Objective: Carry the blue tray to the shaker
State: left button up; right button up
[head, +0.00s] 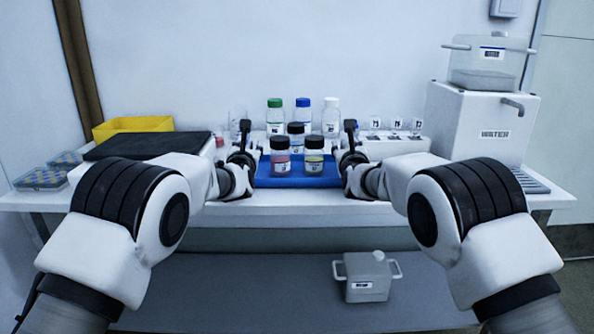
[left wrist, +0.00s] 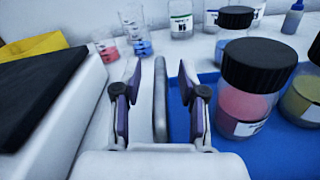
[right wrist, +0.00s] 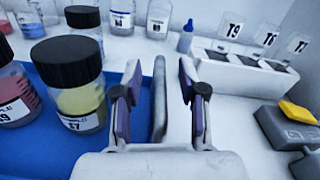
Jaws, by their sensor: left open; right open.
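The blue tray (head: 298,181) lies on the white bench in the middle of the head view, carrying several black-capped jars. Two front jars hold pink liquid (left wrist: 240,105) and yellow liquid (right wrist: 82,108). My left gripper (head: 243,157) is open at the tray's left edge, its fingers either side of a grey upright bar (left wrist: 160,95). My right gripper (head: 351,157) is open at the right edge, astride a similar bar (right wrist: 158,95). Whether the fingers touch the bars I cannot tell. A low white unit with a black top (head: 150,145), apparently the shaker, stands left of the tray.
Behind the tray stand bottles with green (head: 274,103), blue and white caps. A yellow bin (head: 133,126) is at back left. A labelled rack (head: 396,146) and a white WATER unit (head: 480,125) stand to the right. A lidded pot (head: 366,277) sits below the bench.

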pick_arm(q)
grip_shut()
pick_arm(e)
grip_shut()
pick_arm(q)
jog(key=shift+r, duration=0.15)
pick_arm(e)
jog(key=shift+r, duration=0.1)
